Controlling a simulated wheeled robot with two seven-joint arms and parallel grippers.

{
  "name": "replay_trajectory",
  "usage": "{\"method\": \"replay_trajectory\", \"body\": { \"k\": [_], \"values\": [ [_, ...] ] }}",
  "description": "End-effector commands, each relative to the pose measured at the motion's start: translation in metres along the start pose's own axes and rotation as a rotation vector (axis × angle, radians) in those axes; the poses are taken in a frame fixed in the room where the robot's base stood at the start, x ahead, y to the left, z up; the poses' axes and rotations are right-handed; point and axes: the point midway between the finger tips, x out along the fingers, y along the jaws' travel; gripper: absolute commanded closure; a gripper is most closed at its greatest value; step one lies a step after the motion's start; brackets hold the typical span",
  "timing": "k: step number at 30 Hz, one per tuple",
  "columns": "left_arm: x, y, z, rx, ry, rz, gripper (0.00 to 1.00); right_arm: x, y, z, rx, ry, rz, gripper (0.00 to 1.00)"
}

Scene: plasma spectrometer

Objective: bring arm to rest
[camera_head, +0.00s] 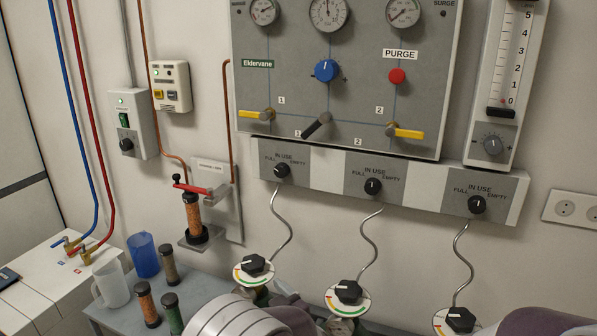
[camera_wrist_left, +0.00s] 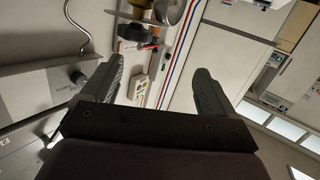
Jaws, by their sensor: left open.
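My left gripper (camera_wrist_left: 155,90) shows in the left wrist view with its two dark fingers wide apart. Nothing is held between them; the wall and some fittings show in the gap. In the head view, parts of my own arms cover the bottom edge, a light grey ribbed link near the centre and a purple-grey part at the right corner. No fingertips can be made out there. My right gripper is not in view.
A grey gas panel (camera_head: 290,95) with gauges and valves hangs on the wall. Below it, gas bottle regulators (camera_head: 347,292) stand close to my arms. A grey table (camera_head: 205,284) holds a blue jug (camera_head: 144,256), a clear jug (camera_head: 110,283) and pellet-filled cartridges (camera_head: 147,304).

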Motion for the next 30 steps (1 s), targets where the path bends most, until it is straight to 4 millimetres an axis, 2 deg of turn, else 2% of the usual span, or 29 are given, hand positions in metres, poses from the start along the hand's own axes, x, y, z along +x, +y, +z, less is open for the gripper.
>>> {"method": "replay_trajectory", "body": {
  "k": [1, 6, 10, 11, 13, 18, 21, 24, 30],
  "values": [
    [0.006, 0.002, -0.009, -0.006, -0.03, 0.042, 0.12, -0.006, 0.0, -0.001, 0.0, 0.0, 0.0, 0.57],
    [0.019, 0.01, -0.021, 0.0, -0.208, 0.246, 0.12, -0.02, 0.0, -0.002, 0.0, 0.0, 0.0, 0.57],
    [0.011, -0.004, -0.024, 0.059, -0.418, 0.408, 0.12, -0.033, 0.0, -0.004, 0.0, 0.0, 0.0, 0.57],
    [0.005, -0.011, -0.024, 0.082, -0.48, 0.441, 0.12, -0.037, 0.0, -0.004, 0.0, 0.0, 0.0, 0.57],
    [-0.015, -0.041, -0.021, 0.158, -0.652, 0.505, 0.12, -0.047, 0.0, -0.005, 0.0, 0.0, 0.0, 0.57],
    [-0.085, -0.153, -0.008, 0.402, -1.071, 0.508, 0.12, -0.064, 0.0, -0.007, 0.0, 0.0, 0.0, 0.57],
    [-0.111, -0.199, -0.005, 0.494, -1.206, 0.463, 0.12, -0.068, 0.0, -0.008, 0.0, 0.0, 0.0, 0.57],
    [-0.124, -0.222, -0.005, 0.542, -1.27, 0.434, 0.12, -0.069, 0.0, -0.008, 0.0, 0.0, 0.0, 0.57],
    [-0.128, -0.227, -0.003, 0.557, -1.288, 0.427, 0.12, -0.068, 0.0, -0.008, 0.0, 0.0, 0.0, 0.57]
  ]
}}
